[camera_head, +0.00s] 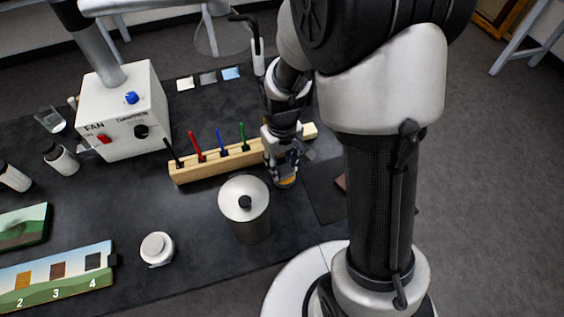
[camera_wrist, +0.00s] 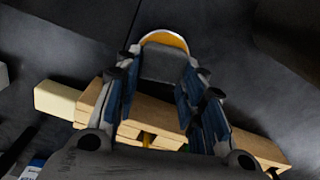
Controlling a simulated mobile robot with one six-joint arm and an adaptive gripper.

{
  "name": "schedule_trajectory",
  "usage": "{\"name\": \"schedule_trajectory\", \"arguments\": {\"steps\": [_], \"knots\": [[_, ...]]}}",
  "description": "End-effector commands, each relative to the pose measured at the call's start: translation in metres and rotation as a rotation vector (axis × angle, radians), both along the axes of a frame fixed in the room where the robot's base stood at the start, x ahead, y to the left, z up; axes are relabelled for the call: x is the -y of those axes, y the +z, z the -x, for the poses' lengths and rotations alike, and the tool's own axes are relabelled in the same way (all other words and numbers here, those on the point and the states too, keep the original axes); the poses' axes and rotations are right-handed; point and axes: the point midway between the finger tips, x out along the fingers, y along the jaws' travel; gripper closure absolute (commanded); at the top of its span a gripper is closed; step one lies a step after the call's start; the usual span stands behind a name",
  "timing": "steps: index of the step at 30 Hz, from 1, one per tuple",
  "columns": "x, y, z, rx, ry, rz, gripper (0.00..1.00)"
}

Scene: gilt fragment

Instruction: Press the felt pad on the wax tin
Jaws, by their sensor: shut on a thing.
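My gripper (camera_head: 284,165) is shut on a grey block, which I take to be the felt pad; the pad (camera_wrist: 165,65) shows between the fingers in the wrist view. A round tin with orange wax, the wax tin (camera_head: 286,183), lies on the dark table right below my gripper. In the wrist view only an arc of the wax tin (camera_wrist: 166,39) shows beyond the pad, with a pale rim. The pad covers the rest of it. The pad is over or on the wax; I cannot tell whether they touch. My gripper (camera_wrist: 162,78) points down.
A wooden rack (camera_head: 208,168) with several coloured tools stands close behind my gripper. A metal pot (camera_head: 244,208) with a black knob is at the front left. A dark mat (camera_head: 322,201) lies to the right. A white fan box (camera_head: 125,112) and a white jar (camera_head: 157,247) are farther left.

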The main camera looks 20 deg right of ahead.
Motion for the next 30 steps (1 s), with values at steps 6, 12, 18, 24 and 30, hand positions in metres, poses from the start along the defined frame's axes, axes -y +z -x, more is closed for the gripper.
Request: {"name": "schedule_trajectory", "arguments": {"steps": [6,12,18,24,30], "knots": [[0.000,-0.002,0.001,-0.002,0.000,0.000,0.83],[0.000,-0.002,0.001,-0.003,0.000,0.000,0.83],[0.000,0.001,0.001,-0.004,0.000,0.000,0.83],[0.000,0.017,0.001,-0.002,0.000,0.000,0.83],[0.000,0.033,0.000,-0.001,0.000,0.000,0.83]]}}
